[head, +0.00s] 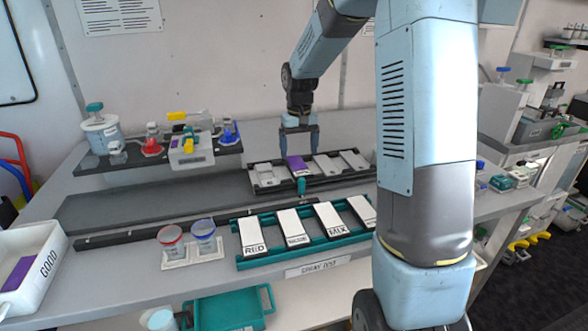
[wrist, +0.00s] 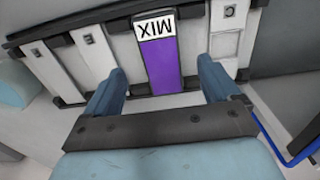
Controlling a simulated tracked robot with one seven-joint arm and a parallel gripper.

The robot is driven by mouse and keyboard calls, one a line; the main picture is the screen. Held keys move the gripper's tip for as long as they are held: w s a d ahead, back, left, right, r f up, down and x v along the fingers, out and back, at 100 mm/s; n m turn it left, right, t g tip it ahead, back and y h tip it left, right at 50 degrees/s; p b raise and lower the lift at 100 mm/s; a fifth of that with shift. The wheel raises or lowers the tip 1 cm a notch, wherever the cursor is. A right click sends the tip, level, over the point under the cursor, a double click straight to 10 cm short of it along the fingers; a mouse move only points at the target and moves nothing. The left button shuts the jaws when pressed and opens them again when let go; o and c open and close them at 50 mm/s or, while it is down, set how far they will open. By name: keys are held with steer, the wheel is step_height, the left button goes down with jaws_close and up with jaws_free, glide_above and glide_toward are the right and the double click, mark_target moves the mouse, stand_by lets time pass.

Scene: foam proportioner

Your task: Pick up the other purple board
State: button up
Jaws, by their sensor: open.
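A purple board (head: 297,165) sits in a slot of the dark rack at the back of the bench. In the wrist view the purple board (wrist: 163,67) has a white end marked MIX. My gripper (head: 300,150) is open and empty, pointing down over this board. In the wrist view its two fingers stand apart, one on each side of the board, with gaps between; I cannot tell how far above it they are. Another purple board (head: 18,272) lies in the white bin marked GOOD (head: 45,265) at the left front.
Pale boards (head: 329,165) fill neighbouring slots in the rack. Valves and bottles (head: 190,145) stand at the back left. A long grey strip (head: 150,205) is bare.

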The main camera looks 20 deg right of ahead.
mark_target(299, 167)
steer(key=shift+f, duration=2.8)
steer(key=c, duration=1.2)
steer(key=shift+o, duration=0.2)
